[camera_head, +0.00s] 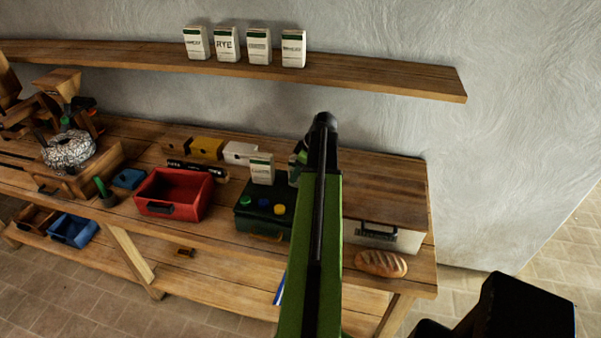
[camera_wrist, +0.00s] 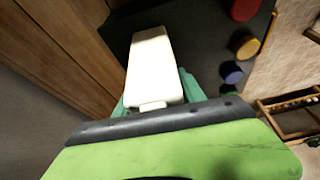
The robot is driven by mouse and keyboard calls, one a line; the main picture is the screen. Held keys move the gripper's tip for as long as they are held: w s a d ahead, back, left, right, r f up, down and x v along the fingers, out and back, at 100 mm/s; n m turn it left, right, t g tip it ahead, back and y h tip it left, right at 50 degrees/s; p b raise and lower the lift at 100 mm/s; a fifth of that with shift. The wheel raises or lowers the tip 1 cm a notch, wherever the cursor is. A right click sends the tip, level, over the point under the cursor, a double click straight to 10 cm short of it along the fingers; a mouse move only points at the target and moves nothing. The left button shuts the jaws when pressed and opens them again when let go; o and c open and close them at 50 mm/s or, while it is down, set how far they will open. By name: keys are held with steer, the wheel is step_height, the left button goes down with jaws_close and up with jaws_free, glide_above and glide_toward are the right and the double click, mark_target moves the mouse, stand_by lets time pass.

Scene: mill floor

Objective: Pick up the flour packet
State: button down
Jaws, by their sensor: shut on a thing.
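A white flour packet (camera_wrist: 154,65) is between the green jaws of my gripper (camera_wrist: 157,92) in the wrist view. The jaws are shut on it, and its far end sticks out past them. In the head view, a white packet with a green top band (camera_head: 262,169) is upright at the back of a dark green box (camera_head: 262,226); I cannot tell whether its base touches the lid. My green arm crosses the right of that box and hides most of the gripper there.
Coloured knobs sit on the box, beside the packet. A red bin (camera_head: 172,193) is to the left, and a bread loaf (camera_head: 381,263) lies at the bench's right end. Several similar packets stand on the wall shelf (camera_head: 380,86).

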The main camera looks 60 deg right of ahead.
steer(key=shift+r+p, duration=0.5)
step_height(320, 180, up, 4)
steer(key=p, duration=0.4)
steer(key=s+d+r+p, duration=0.2)
steer(key=s+r+p, duration=0.4)
steer(key=s, duration=0.5)
steer(key=shift+s+d, duration=0.3)
steer(key=shift+d, duration=0.1)
